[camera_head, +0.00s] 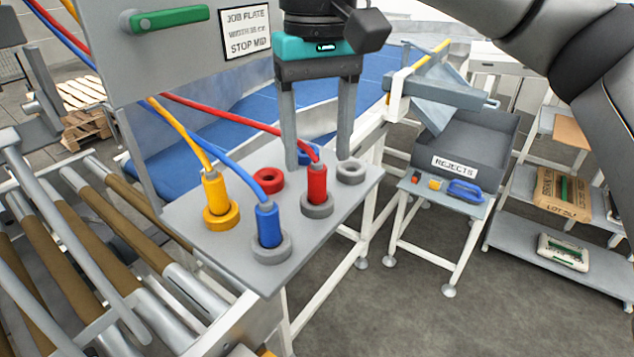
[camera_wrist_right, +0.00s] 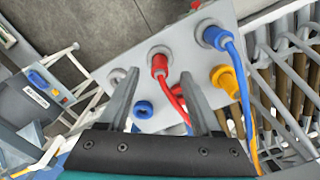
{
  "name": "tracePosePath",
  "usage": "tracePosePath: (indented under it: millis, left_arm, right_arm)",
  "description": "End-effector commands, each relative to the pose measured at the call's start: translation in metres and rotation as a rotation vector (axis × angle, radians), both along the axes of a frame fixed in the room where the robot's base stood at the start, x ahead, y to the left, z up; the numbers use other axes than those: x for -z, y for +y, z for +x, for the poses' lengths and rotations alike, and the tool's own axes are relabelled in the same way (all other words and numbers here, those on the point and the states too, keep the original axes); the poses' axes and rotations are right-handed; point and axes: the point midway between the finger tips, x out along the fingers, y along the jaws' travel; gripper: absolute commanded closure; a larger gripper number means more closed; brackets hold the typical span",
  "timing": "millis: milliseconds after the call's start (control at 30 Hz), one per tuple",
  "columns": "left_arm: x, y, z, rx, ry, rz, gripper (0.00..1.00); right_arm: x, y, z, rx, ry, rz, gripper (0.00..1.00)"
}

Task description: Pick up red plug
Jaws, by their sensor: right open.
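The red plug (camera_head: 317,184), with a red cable from its top, stands upright in a grey socket ring on the grey plate (camera_head: 228,258). It also shows in the right wrist view (camera_wrist_right: 160,66), just beyond the gap between the fingertips. My right gripper (camera_head: 317,160) points down over the plate, open and empty. Its two fingers show on either side of the plug in the head view, with the plug in front of them; I cannot tell the exact gap. In the right wrist view, the fingers (camera_wrist_right: 162,78) spread around the red cable. My left gripper is not in view.
A yellow plug (camera_head: 215,190) and a blue plug (camera_head: 268,225) stand in rings close by, with cables rising left. Red (camera_head: 268,180), blue (camera_head: 308,155) and grey (camera_head: 351,171) rings are empty. A sign panel (camera_head: 160,55) stands behind left; a rejects bin (camera_head: 470,140) is at right.

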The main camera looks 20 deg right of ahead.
Motion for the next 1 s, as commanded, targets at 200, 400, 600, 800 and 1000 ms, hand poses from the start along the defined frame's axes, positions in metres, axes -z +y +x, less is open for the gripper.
tracePosePath:
  millis: [200,400,600,800,1000]
  left_arm:
    - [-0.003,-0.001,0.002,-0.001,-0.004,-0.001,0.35]
    - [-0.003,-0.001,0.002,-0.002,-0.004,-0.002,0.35]
    - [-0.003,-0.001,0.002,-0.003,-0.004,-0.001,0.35]
    - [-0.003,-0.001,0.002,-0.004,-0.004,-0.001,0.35]
    - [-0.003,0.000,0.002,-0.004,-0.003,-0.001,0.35]
  right_arm:
    - [0.034,0.000,0.002,0.000,0.003,-0.001,0.34]
    - [0.044,0.000,0.002,0.000,0.001,0.000,0.34]
    - [0.044,0.000,0.002,0.000,0.001,0.000,0.39]
    - [0.044,0.000,0.002,0.000,0.001,0.000,0.61]
    - [0.044,0.000,0.002,0.000,0.001,0.000,0.84]
